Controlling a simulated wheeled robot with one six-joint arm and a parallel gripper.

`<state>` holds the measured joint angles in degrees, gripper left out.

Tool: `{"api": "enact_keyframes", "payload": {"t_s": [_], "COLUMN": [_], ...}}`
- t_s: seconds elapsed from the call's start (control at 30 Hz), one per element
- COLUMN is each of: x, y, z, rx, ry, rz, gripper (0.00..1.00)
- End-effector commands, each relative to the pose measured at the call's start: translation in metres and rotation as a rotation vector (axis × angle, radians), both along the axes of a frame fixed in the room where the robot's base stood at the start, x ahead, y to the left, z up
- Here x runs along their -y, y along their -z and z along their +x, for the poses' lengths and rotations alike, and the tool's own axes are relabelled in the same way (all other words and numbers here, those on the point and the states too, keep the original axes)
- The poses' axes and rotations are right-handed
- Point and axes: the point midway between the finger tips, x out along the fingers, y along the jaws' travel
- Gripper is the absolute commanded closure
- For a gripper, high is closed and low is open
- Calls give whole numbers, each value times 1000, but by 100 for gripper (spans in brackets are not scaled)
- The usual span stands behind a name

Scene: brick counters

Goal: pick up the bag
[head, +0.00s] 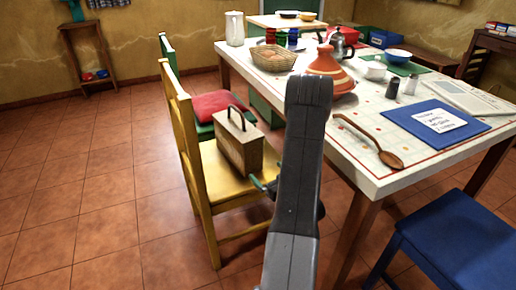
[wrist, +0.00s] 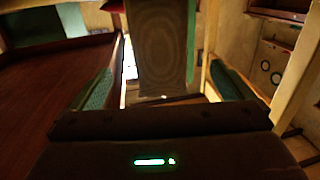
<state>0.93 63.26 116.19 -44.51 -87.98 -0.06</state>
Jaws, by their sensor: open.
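The bag (head: 239,146) is a boxy tan-brown bag with a dark upright handle. It stands upright on the seat of a yellow chair (head: 186,150) in the head view. In the wrist view the bag (wrist: 162,45) is a brown textured panel straight ahead, between the lines of my two fingers. My gripper (wrist: 166,62) is open, with a green-padded finger on each side and a gap between them. In the head view my arm hides most of the gripper; one greenish finger shows just right of the bag, low by the seat. I cannot tell whether the fingers touch it.
A white-topped table (head: 360,135) stands close on the right, with a tagine (head: 331,75), a basket (head: 273,58) and a wooden spoon (head: 385,155). A blue seat (head: 460,235) is at lower right. A red cushion (head: 215,104) lies behind the bag. The tiled floor at left is clear.

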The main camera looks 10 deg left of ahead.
Motion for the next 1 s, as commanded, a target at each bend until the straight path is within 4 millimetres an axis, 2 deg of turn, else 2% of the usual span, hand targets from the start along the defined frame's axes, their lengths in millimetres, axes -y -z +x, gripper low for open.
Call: {"api": "enact_keyframes", "payload": {"t_s": [0.03,0.17,0.5,0.77,1.0], "x": [-2,-10,-54,-68,-94], "y": [6,6,5,4,0], "z": [0,6,51,65,88], "rx": [7,19,19,17,17], "ry": [-8,-16,-15,-13,-14], "rz": [14,27,27,25,25], "gripper": [0,0,0,0,0]}}
